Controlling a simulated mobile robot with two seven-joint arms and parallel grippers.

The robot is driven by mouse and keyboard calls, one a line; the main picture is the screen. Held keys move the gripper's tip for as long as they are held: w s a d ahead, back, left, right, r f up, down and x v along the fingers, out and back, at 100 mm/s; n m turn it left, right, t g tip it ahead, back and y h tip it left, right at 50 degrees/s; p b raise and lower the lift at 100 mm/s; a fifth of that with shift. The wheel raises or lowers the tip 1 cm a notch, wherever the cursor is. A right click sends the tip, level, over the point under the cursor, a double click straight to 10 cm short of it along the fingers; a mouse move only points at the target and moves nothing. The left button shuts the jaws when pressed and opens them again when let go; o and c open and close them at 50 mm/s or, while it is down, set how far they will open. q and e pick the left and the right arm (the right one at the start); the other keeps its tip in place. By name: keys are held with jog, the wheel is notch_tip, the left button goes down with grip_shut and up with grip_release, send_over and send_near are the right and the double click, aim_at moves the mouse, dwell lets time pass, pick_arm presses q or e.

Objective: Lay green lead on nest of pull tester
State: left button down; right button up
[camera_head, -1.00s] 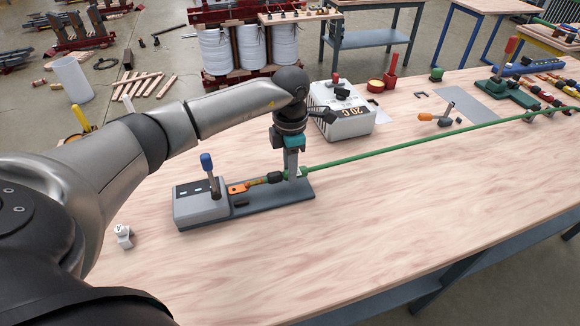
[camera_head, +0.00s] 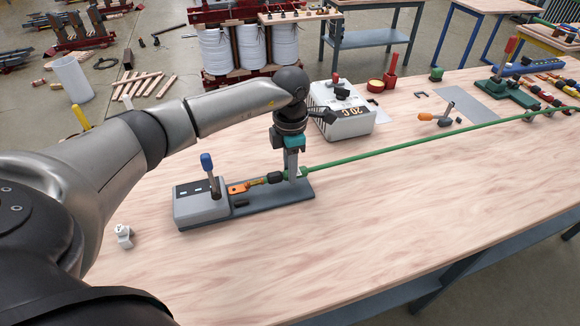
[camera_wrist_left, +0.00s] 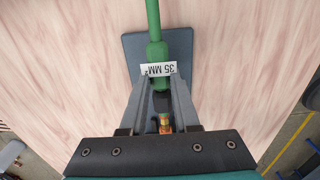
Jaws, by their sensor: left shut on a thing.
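The green lead (camera_head: 400,147) runs from the back right of the bench to the pull tester. The pull tester (camera_head: 203,204) is a grey box with a blue-knobbed lever and a long grey base plate (camera_head: 300,191). An orange piece (camera_head: 238,188) sits on the plate beside the box, and the lead's dark and yellow end lies against it. My left gripper (camera_wrist_left: 161,88) points down over the plate, shut on the green lead just behind its end. Its fingers hide part of the lead. My right gripper is not in view.
A white box with a display (camera_head: 342,117) stands behind my left gripper. An orange-handled tool (camera_head: 437,117) and a grey sheet (camera_head: 468,105) lie farther right. A small white piece (camera_head: 123,235) is at the left. The front right of the bench is clear.

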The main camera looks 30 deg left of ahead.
pick_arm(q)
jog(key=shift+f+b, duration=0.9)
jog(key=shift+f, duration=0.25)
jog(key=c, duration=0.6)
grip_release()
jog(key=shift+o, duration=0.2)
notch_tip(320, 180, up, 15)
jog(key=p, duration=0.1)
jog(key=shift+r+p, duration=0.15)
jog(key=shift+p, duration=0.2)
